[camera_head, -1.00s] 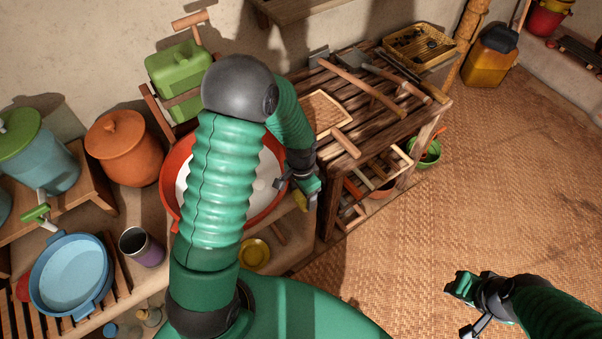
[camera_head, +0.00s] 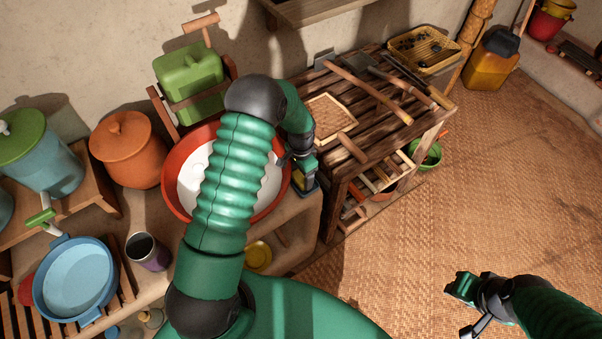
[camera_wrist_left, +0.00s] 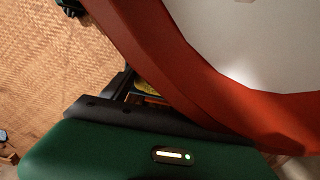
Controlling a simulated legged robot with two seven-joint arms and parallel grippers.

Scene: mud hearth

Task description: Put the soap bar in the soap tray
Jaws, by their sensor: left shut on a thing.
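My left gripper (camera_head: 304,184) is just off the right rim of the red-rimmed white basin (camera_head: 178,208), beside the slatted wooden table. It is shut on a small yellowish thing, which I take for the soap bar. In the left wrist view a sliver of the soap bar (camera_wrist_left: 146,87) shows between the dark fingers, partly hidden by the red rim. A shallow woven tray (camera_head: 352,124) lies on the table and a small yellow dish (camera_head: 258,257) sits below the basin; I cannot tell which is the soap tray. My right gripper (camera_head: 466,300) hangs over the mat, its jaws unclear.
Hammer-like tools (camera_head: 370,88) and a yellow basket (camera_head: 424,50) take up the back of the table. A green jerrycan (camera_head: 188,82), orange pot (camera_head: 126,150) and blue basin (camera_head: 75,282) stand left. The woven floor mat (camera_head: 510,180) is open at right.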

